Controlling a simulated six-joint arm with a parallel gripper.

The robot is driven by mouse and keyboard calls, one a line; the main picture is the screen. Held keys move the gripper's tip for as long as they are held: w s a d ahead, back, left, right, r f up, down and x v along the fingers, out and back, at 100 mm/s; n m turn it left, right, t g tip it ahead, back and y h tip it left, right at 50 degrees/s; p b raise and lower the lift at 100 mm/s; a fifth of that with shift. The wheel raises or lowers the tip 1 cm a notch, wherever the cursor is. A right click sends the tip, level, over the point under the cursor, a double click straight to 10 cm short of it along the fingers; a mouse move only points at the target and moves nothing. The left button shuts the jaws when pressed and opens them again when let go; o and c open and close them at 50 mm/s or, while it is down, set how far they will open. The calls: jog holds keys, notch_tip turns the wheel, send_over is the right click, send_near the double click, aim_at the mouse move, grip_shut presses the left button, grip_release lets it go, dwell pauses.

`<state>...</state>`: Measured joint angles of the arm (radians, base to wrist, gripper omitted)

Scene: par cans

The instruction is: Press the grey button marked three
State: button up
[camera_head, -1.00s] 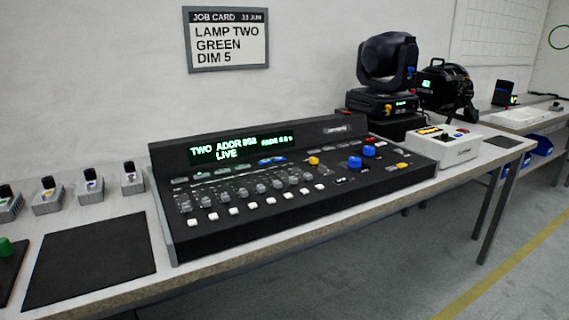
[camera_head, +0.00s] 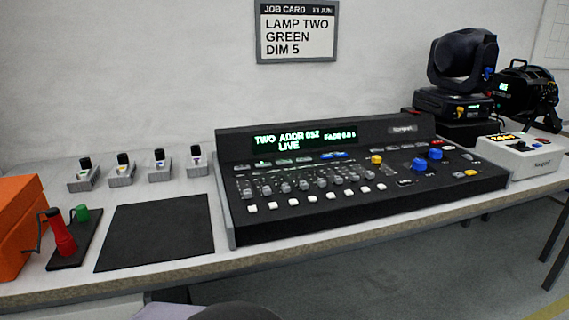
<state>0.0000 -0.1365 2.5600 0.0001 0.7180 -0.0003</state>
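The black lighting console (camera_head: 300,232) stands on the bench in the middle of the view. Its green display (camera_head: 303,141) reads "TWO ADDR 052 LIVE" with a fade value. A row of small grey buttons (camera_head: 281,161) runs below the display, with a blue one (camera_head: 334,155) among them. Their markings are too small to read, so I cannot tell which is marked three. Grey fader knobs and a row of white buttons (camera_head: 295,202) lie below. My gripper is not in view.
A job card (camera_head: 297,32) on the wall reads "LAMP TWO GREEN DIM 5". A black mat (camera_head: 158,232), orange box (camera_head: 22,222) and red-handled tool (camera_head: 60,235) lie left. A moving-head lamp (camera_head: 460,65) and white control box (camera_head: 525,162) stand right.

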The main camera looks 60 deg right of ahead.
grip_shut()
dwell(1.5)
